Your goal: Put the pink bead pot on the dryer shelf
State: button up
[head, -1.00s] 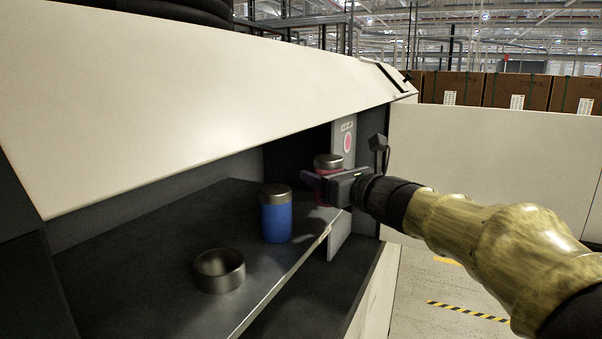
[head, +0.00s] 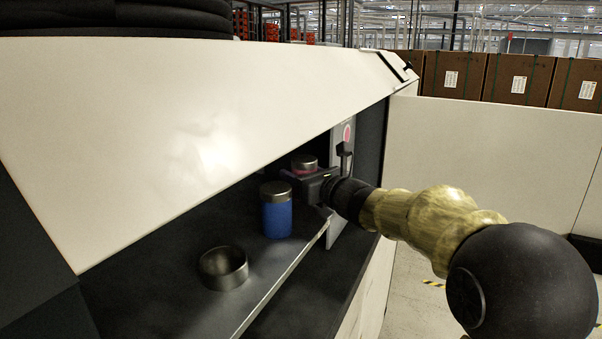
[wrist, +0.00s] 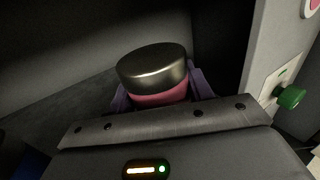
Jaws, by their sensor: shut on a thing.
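The pink bead pot (head: 304,163) has a metallic lid and stands upright at the far end of the shelf recess, beside the divider panel. In the wrist view the pot (wrist: 158,98) shows its dark metal lid and a strip of pink body between the purple fingers. My gripper (head: 300,174) is shut on it, reaching in from the right. The dryer shelf (head: 180,240) is a dark flat surface under the slanted white cover. The pot's base is hidden by the gripper, so I cannot tell whether it touches the shelf.
A blue pot (head: 277,214) with a metal lid stands on the shelf near its front edge. An empty metal ring or cup (head: 223,267) sits nearer. The divider panel (head: 341,170) is right of the pink pot. A green knob (wrist: 291,97) shows in the wrist view.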

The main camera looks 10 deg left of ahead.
jog(key=shift+f, duration=0.3)
jog(key=shift+f, duration=0.1)
jog(key=o, duration=1.1)
jog(key=b+v, duration=0.5)
jog(key=v, duration=0.7)
jog(key=shift+b, duration=0.3)
